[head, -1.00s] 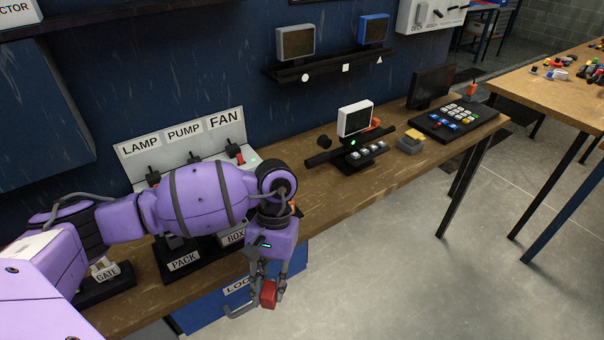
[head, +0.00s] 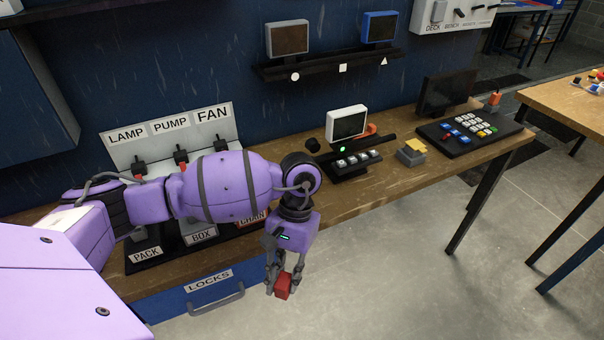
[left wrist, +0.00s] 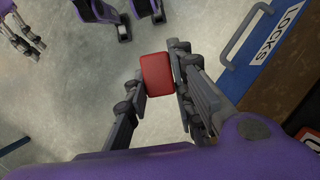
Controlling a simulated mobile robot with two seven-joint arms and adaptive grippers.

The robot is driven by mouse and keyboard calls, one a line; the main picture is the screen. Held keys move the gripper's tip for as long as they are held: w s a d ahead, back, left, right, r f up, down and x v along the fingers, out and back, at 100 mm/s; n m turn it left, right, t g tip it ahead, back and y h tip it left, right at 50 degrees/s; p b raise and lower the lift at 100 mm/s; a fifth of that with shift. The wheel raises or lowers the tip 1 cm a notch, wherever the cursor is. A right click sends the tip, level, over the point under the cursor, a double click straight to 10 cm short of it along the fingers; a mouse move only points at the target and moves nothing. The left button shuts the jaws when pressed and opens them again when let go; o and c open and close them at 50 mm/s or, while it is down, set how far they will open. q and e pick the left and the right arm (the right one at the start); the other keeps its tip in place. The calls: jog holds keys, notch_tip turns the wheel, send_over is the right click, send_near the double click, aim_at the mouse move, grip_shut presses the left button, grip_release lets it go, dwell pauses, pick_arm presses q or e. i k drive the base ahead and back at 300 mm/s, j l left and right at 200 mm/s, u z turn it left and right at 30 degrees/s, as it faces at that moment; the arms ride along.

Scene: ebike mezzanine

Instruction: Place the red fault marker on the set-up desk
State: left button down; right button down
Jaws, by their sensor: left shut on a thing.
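The red fault marker (head: 283,286) is a small red block. My left gripper (head: 284,283) is shut on it and holds it in the air in front of the bench, over the floor. In the left wrist view the marker (left wrist: 157,74) sits between the two fingers. My right gripper (left wrist: 22,38) shows at the top left corner of the left wrist view; whether it is open is unclear. A wooden bench (head: 352,199) runs along the blue wall, and another wooden table (head: 560,105) stands at the right. No label shows which is the set-up desk.
The bench holds a lever panel (head: 170,135), a small white screen (head: 347,122), a yellow-topped grey block (head: 411,152) and a keypad board (head: 470,128). A blue LOCKS drawer (head: 170,305) with a handle lies below the bench edge. Open grey floor (head: 400,270) lies in front.

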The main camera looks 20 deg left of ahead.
aim_at(401, 135)
jog(key=i+l, duration=0.15)
jog(key=l, duration=0.2)
jog(key=i+l+u, duration=0.1)
jog(key=l, duration=0.25)
jog(key=i+l+u, duration=0.1)
jog(key=i+l, duration=0.15)
jog(key=l, duration=0.15)
jog(key=i+l, duration=0.1)
jog(key=l, duration=0.3)
jog(key=i+l+u, duration=0.1)
jog(key=l, duration=0.25)
jog(key=i+l, duration=0.2)
jog(key=l, duration=0.2)
jog(key=i+l+u, duration=0.1)
jog(key=l, duration=0.3)
